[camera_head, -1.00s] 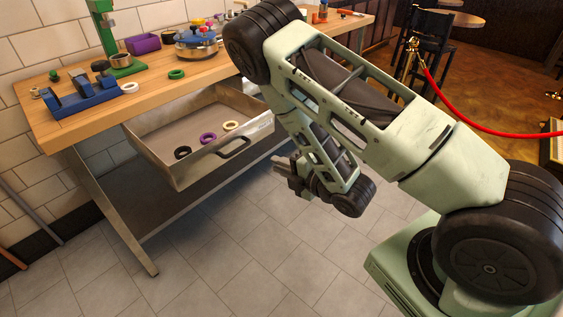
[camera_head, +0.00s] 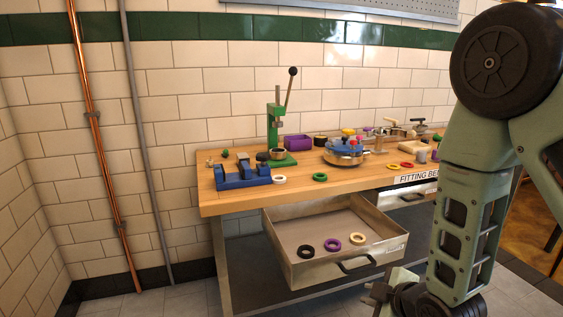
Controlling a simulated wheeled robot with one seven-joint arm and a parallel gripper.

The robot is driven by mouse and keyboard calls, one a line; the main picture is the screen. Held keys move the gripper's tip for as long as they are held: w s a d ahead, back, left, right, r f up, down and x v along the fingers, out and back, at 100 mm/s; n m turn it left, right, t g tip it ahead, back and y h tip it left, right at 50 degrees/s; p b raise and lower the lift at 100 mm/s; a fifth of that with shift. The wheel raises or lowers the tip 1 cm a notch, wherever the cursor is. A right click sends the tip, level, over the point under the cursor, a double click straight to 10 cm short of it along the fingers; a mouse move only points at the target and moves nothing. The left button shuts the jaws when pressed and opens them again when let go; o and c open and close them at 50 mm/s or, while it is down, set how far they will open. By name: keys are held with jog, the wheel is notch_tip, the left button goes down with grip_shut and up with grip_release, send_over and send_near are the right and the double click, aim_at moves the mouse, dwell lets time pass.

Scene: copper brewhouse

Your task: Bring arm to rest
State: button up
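My arm stands at the right of the head view, folded, with its lower link hanging down in front of the bench. My gripper (camera_head: 377,297) is at the bottom edge, low and just in front of the open drawer (camera_head: 303,276). It is small, dark and partly cut off, so its fingers cannot be made out. Nothing is visibly held. The drawer is pulled out under the bench and holds a black ring (camera_head: 305,251), a purple ring (camera_head: 332,244) and a cream ring (camera_head: 358,239).
The wooden bench (camera_head: 225,199) carries a green press (camera_head: 275,130), a blue fixture (camera_head: 240,177), a purple bin (camera_head: 298,142), a pan with coloured knobs (camera_head: 346,152) and several loose rings. Copper (camera_head: 95,130) and grey pipes run up the wall at left. Floor shows at the lower left.

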jog(key=s+a+r+m+g+p, duration=0.2)
jog(key=s+a+r+m+g, duration=0.3)
jog(key=s+r, duration=0.4)
jog(key=s+r+g+h, duration=0.1)
jog(key=s+r+g, duration=0.1)
jog(key=s+r, duration=0.2)
jog(key=s+r+m+g+h+p, duration=0.1)
jog(key=s+r, duration=0.3)
jog(key=s, duration=0.7)
jog(key=shift+s+a+r+g+h, duration=0.3)
jog(key=shift+a+r+g, duration=0.1)
jog(key=shift+g, duration=0.3)
jog(key=shift+w, duration=0.2)
